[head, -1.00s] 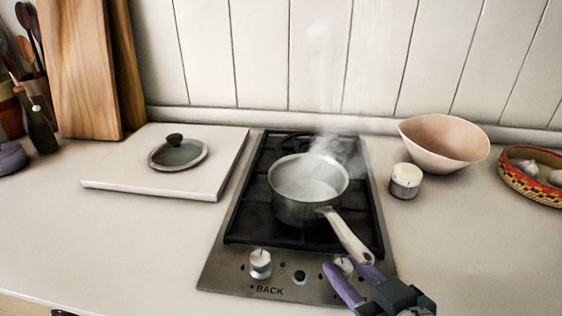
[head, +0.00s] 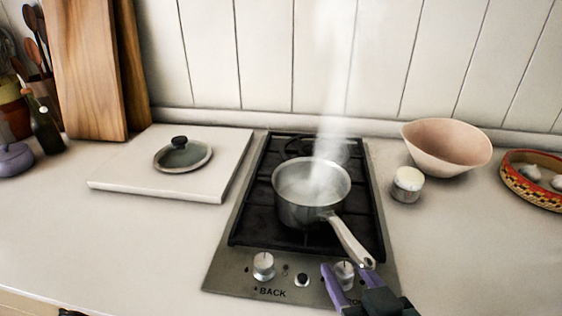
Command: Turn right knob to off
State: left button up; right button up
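The right knob (head: 344,269) is a silver knob on the front panel of the gas hob (head: 225,279), at its right side. My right gripper (head: 345,268) has purple fingers and reaches in from the bottom right. Its fingers are apart, one on each side of the right knob, with visible gaps; I cannot tell whether either touches it. The gripper's dark body hides part of the panel and its lettering. The left knob (head: 263,266) stands above the word BACK. My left gripper is not in view.
A steaming saucepan (head: 290,214) stands on the hob, its handle (head: 350,243) reaching over the right knob area. A small jar (head: 407,185) and a pink bowl (head: 446,148) stand to the right. A glass lid (head: 183,156) lies on a white board (head: 135,193) at left.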

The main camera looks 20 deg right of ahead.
jog(key=shift+o, duration=1)
jog(key=p+v, duration=0.1)
jog(key=v, duration=0.8)
jog(key=shift+s+r+p, duration=0.1)
jog(key=shift+s+p, duration=0.15)
jog(key=shift+p, duration=0.15)
jog(key=shift+s+a+r, duration=0.1)
jog(key=shift+s, duration=0.1)
